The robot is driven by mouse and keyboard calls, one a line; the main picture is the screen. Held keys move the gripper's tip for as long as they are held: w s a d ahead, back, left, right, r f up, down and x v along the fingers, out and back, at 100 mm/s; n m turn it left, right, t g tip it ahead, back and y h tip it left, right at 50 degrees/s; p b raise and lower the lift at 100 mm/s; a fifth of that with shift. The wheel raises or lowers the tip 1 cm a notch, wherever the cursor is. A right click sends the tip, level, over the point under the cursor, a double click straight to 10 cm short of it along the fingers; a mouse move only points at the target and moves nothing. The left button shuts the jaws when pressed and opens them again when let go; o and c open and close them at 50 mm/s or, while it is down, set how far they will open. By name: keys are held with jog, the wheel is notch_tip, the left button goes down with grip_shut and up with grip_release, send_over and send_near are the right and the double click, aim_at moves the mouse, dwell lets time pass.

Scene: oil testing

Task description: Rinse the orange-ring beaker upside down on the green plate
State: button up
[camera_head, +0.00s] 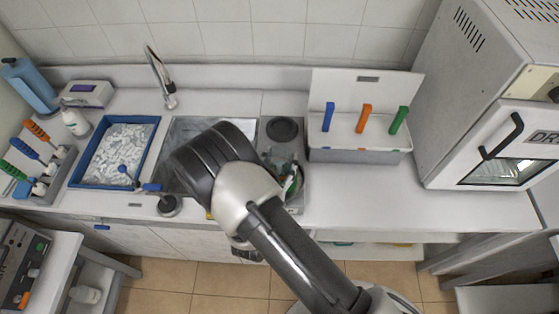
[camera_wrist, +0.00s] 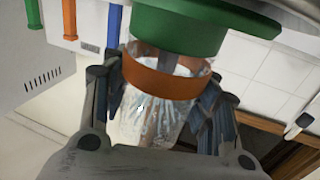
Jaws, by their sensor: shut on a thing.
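In the wrist view my gripper (camera_wrist: 161,100) is shut on the glass beaker (camera_wrist: 150,118), with a finger on each side. The beaker has an orange ring (camera_wrist: 165,78) around it. The green plate (camera_wrist: 190,30) is close to the ring end of the beaker, with a short band of clear glass between ring and plate. The wrist picture looks turned over, so the beaker appears upside down at the plate. I cannot tell whether they touch. In the head view my arm hides most of this; a bit of green (camera_head: 293,182) shows right of the sink.
The metal sink (camera_head: 190,130) with its tap (camera_head: 160,75) lies behind my arm. A blue tray (camera_head: 80,178) is at left. A white box (camera_head: 350,156) with blue, orange and green handles stands right, near an oven (camera_head: 515,150). The counter (camera_head: 470,205) front right is clear.

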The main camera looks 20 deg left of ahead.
aim_at(280, 152)
jog(key=shift+r+p, duration=2.8)
jog(key=shift+r, duration=0.5)
